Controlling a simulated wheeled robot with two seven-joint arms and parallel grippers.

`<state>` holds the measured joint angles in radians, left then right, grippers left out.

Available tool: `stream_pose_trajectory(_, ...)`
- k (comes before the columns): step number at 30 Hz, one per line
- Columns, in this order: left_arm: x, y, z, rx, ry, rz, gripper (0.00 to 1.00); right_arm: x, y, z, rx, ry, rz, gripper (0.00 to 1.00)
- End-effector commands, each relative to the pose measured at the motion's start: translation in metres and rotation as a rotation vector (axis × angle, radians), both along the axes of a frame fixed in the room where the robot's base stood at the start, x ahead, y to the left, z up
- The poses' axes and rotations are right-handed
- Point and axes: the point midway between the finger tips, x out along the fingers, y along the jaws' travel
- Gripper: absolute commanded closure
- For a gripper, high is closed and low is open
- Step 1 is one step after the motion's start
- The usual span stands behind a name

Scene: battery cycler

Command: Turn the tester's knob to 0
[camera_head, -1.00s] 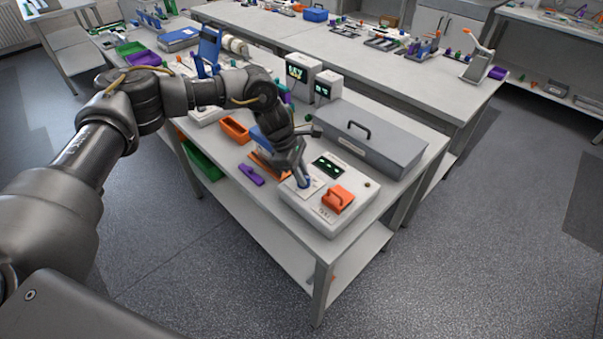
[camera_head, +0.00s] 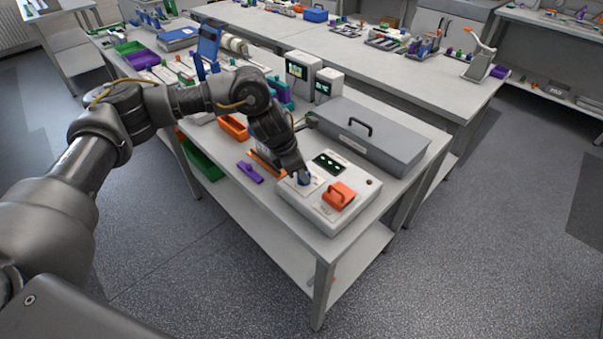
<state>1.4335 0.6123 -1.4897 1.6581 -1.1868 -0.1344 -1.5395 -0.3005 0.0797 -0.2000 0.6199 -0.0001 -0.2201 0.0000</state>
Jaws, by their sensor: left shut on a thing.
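The tester (camera_head: 318,207) is a low white box at the near right corner of the bench, with a dark display (camera_head: 328,163) showing green marks and an orange handled part (camera_head: 339,195) on top. Its blue knob (camera_head: 303,182) is on the left part of its top face. My left gripper (camera_head: 302,176) reaches down from the left and is shut on the knob. The fingers and wrist hide much of the knob, and I cannot read which mark it points to. My right gripper is not in view.
A grey case (camera_head: 371,138) with a black handle stands right behind the tester. An orange tray (camera_head: 234,127) and a purple part (camera_head: 250,172) lie to its left. Two small instruments (camera_head: 301,72) stand farther back. The floor at right is clear.

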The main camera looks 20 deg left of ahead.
Motion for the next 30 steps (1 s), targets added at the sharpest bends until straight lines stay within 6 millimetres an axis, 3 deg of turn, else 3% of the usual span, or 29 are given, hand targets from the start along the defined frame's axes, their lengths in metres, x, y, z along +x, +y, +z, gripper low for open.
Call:
stream_pose_trajectory(8, -0.001, -0.002, 0.001, 0.0, -0.001, 0.259, 1.0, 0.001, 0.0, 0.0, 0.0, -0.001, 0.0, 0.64)
stream_pose_trajectory(17, -0.002, -0.004, 0.004, 0.001, -0.001, 0.543, 1.0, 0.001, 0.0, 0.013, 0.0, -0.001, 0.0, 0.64)
stream_pose_trajectory(30, -0.003, -0.006, 0.008, 0.001, -0.001, 0.963, 1.0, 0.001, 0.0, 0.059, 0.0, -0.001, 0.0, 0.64)
